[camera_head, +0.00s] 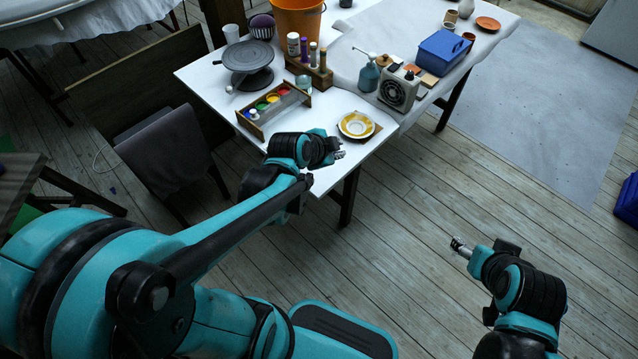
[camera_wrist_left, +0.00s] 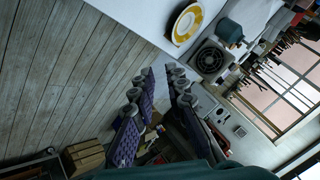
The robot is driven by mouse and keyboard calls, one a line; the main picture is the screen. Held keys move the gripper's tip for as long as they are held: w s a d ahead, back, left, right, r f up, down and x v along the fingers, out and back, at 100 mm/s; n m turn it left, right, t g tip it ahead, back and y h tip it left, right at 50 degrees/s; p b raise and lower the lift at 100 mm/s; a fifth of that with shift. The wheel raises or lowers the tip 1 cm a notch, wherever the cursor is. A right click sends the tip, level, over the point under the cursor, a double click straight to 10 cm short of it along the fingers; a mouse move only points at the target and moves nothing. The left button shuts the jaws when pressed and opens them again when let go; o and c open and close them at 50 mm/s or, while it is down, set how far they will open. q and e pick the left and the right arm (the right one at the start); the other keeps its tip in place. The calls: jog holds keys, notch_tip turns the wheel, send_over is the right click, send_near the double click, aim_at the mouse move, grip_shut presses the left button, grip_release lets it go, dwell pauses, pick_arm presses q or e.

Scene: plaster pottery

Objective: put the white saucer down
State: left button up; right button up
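The white saucer (camera_head: 357,124) has a broad yellow ring and lies on a thin brown piece near the front corner of the white table (camera_head: 345,103). It also shows in the left wrist view (camera_wrist_left: 187,22), at the top, beyond the fingertips. My left gripper (camera_head: 340,155) is at the table's front edge, just in front of the saucer and apart from it. In the left wrist view its two purple-padded fingers (camera_wrist_left: 161,82) are spread with nothing between them. My right gripper (camera_head: 460,246) is over the floor, away from the table; its fingers are too small to judge.
Behind the saucer stand a paint tray (camera_head: 273,107), a blue-grey spray bottle (camera_head: 368,76) and a small fan heater (camera_head: 398,90). A blue box (camera_head: 442,51), an orange bucket (camera_head: 297,17) and a dark turntable (camera_head: 247,62) are farther back. A chair (camera_head: 165,152) stands left.

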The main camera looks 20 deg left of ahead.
pick_arm(q)
jog(key=s+d+r+n+g+y, duration=0.1)
jog(key=s+r+n+g, duration=0.1)
jog(key=s+n, duration=0.9)
jog(key=s+r, duration=0.1)
jog(key=s, duration=0.3)
jog(key=shift+d+y, duration=0.3)
jog(key=shift+r, duration=0.1)
